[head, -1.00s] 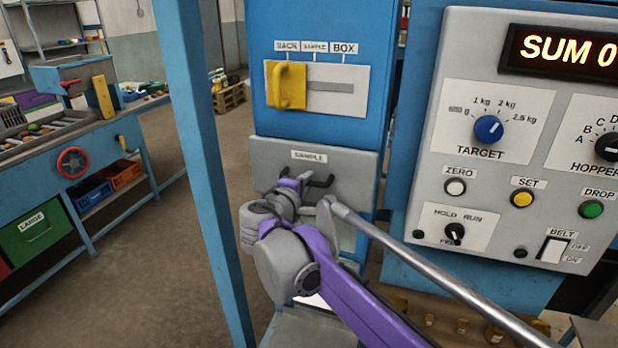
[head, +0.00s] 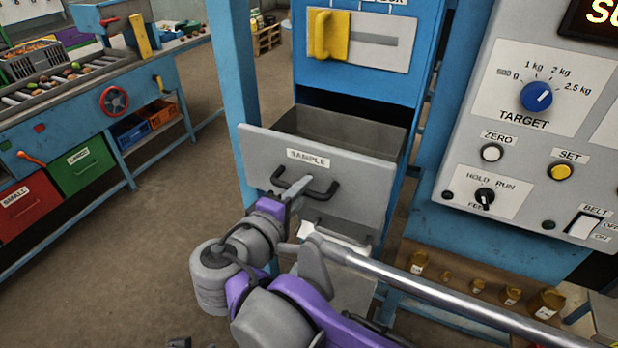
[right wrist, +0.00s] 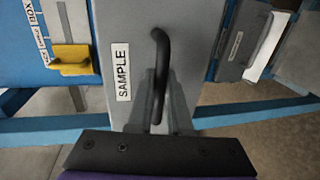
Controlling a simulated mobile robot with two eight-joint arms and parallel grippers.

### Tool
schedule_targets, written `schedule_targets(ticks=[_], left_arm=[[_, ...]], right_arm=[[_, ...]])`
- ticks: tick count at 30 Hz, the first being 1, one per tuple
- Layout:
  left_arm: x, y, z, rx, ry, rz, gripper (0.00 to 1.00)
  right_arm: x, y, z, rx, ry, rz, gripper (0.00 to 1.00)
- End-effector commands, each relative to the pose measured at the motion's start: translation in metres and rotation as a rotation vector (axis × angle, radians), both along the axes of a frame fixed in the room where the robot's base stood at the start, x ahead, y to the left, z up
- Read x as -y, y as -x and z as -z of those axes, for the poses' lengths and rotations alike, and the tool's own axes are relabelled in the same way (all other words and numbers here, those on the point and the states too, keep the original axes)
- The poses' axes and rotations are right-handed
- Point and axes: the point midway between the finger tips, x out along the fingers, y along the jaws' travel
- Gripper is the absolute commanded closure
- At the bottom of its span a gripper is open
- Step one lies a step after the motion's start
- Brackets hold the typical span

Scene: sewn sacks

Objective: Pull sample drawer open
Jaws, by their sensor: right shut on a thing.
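The grey sample drawer (head: 355,185), labelled SAMPLE, stands out from the blue cabinet, and its open inside shows behind the front panel. Its black bar handle (head: 328,194) is on the front below the label. My right gripper (head: 300,187) is shut on the middle of this handle. In the right wrist view, the fingers (right wrist: 156,98) are on the black handle (right wrist: 161,50), beside the SAMPLE label. I see no contents in the visible part of the drawer.
Above the drawer, a yellow lever (head: 329,36) sits at the left of a slotted plate. A grey control panel (head: 500,150) with knobs and buttons is at the right. A blue post (head: 228,80) stands close to the drawer's left. The floor in front at left is clear.

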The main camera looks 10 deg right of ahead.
Motion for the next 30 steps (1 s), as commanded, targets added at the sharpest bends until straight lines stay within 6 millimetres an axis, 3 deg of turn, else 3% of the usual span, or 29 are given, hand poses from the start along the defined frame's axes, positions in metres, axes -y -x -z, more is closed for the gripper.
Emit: schedule_targets(ticks=[9, 10, 15, 25, 30], left_arm=[[0.0, 0.0, 0.0, 0.0, 0.0, 0.0, 0.5], [0.0, 0.0, 0.0, 0.0, 0.0, 0.0, 0.5], [0.0, 0.0, 0.0, 0.0, 0.0, 0.0, 0.5], [0.0, 0.0, 0.001, -0.001, 0.0, 0.0, 0.5], [0.0, 0.002, 0.004, -0.003, 0.0, 0.0, 0.5]], right_arm=[[-0.001, 0.0, 0.0, 0.001, 0.001, 0.0, 1.0], [-0.001, 0.0, 0.0, 0.001, 0.001, 0.0, 0.79], [0.0, 0.0, 0.0, 0.001, 0.001, 0.0, 0.53], [-0.003, 0.003, -0.001, 0.0, 0.0, -0.001, 0.53], [-0.017, 0.022, -0.005, -0.001, -0.001, -0.006, 0.53]])
